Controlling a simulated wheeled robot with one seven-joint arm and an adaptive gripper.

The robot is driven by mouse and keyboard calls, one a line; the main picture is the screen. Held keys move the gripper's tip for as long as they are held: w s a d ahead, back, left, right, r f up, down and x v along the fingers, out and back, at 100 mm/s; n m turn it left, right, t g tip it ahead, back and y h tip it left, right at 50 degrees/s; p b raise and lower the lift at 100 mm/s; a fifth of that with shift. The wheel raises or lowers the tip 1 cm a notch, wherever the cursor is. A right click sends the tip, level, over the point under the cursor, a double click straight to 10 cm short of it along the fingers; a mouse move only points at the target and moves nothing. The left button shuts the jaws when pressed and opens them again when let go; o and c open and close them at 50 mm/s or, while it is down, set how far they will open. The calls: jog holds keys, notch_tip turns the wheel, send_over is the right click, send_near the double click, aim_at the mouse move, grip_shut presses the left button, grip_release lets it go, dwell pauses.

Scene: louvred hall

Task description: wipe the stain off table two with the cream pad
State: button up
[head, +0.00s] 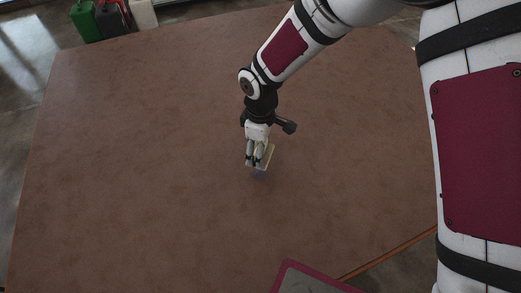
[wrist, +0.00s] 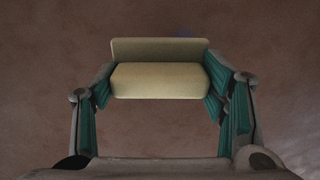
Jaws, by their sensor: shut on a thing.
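My gripper (head: 257,155) is shut on the cream pad (head: 270,155) over the middle of the brown table (head: 130,150). In the wrist view the cream pad (wrist: 160,80) sits between the two teal-lined fingers of my gripper (wrist: 160,88). Part of the stain may be hidden by the pad. I cannot tell whether the pad touches the table.
A green container (head: 84,22), a dark one (head: 113,14) and a white one (head: 143,12) stand beyond the table's far left edge. The table top around my gripper is otherwise clear. The table's near right edge (head: 390,252) shows at the lower right.

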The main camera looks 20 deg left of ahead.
notch_tip(320, 180, up, 2)
jog(key=shift+r+p, duration=0.25)
jog(key=shift+p, duration=0.35)
jog(key=shift+r, duration=0.2)
